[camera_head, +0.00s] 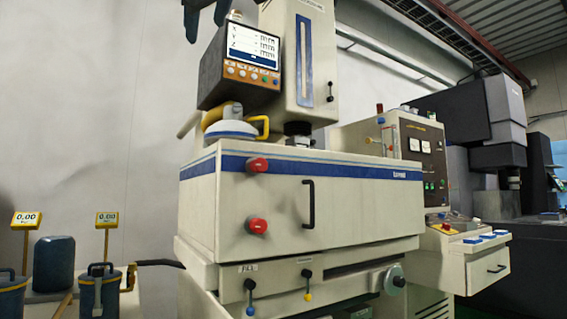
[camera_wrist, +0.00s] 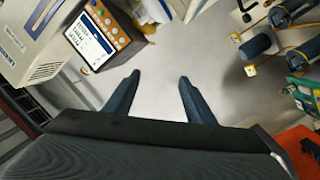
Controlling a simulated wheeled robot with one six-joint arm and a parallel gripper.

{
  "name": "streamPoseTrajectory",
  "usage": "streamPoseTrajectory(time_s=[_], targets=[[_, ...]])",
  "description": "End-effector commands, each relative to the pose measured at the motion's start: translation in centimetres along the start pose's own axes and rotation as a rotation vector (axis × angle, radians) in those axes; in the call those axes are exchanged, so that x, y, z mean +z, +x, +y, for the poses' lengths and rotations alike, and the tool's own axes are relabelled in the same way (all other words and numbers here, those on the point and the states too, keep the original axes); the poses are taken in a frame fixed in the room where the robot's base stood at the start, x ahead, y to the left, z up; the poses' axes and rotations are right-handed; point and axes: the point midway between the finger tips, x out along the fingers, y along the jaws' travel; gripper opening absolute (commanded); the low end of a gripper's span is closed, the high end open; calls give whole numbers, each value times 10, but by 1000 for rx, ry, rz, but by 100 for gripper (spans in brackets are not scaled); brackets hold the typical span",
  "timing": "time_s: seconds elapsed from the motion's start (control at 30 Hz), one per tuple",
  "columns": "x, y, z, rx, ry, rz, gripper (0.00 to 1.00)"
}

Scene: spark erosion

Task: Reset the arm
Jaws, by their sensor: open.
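My gripper (camera_head: 206,10) shows at the top edge of the head view, left of the machine's upper column, with its fingers hanging down. In the wrist view my gripper (camera_wrist: 156,88) has its two dark blue fingers spread wide with nothing between them. Grey floor or wall surface shows behind the gap. The rest of my arm is out of the head view.
The spark erosion machine (camera_head: 330,212) fills the middle, with a display box (camera_head: 225,75) just below my gripper. A control cabinet (camera_head: 420,150) stands right. Two scale displays (camera_head: 26,220) (camera_head: 107,219) and blue canisters (camera_head: 53,262) stand at lower left.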

Motion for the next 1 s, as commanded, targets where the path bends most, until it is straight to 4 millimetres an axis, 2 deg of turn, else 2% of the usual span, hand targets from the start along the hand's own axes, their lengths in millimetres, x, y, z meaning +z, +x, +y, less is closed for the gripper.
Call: streamPoseTrajectory(time_s=[0.07, 0.37, 0.57, 0.77, 0.87, 1.0], targets=[[1, 1, -1, -1, 0, -2, 50], [42, 17, -28, -52, 8, -78, 50], [84, 30, -54, -100, 22, -156, 50], [152, 42, -92, -169, 49, -278, 50], [204, 45, -119, -217, 77, -371, 50], [291, 37, -162, -290, 136, -531, 50]])
